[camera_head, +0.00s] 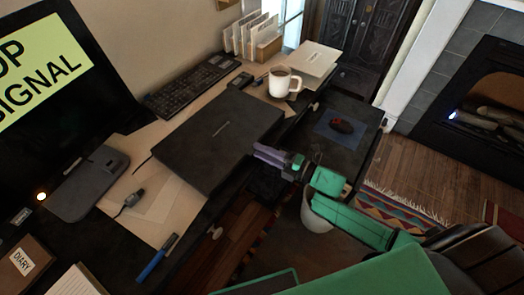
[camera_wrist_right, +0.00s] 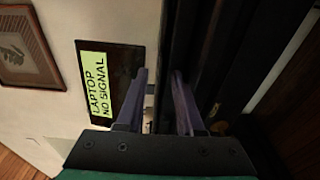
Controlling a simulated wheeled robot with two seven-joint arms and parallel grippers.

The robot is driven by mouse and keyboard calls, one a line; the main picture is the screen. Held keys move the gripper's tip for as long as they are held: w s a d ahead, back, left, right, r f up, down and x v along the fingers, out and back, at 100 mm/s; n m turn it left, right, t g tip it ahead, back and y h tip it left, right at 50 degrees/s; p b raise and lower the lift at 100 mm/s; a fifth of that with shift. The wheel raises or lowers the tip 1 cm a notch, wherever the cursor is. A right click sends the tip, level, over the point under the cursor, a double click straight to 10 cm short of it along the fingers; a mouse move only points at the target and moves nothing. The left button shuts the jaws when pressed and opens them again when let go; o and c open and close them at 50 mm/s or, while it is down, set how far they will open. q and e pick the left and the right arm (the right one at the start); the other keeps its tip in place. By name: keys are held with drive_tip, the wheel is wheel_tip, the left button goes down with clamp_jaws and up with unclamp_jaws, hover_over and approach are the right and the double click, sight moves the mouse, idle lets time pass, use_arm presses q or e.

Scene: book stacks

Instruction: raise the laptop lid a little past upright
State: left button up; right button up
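The dark laptop (camera_head: 222,132) lies on the desk with its lid shut flat, in the middle of the head view. My right gripper (camera_head: 259,152) is at the laptop's near right edge, its purple fingers pointing at that edge. In the right wrist view its two fingers (camera_wrist_right: 161,75) stand apart with a gap between them. A dark edge runs close by the right finger there; I cannot tell whether it touches. My left gripper is not in view.
A white mug (camera_head: 283,84) stands behind the laptop, with a keyboard (camera_head: 190,85) at the back left. A dark dock (camera_head: 88,183) and a blue pen (camera_head: 157,258) lie to the left. A mouse (camera_head: 342,126) sits on a mat at right. The monitor (camera_head: 40,85) reads NO SIGNAL.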

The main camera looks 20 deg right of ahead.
drive_tip(key=shift+a, duration=0.1)
clamp_jaws()
idle(1.4)
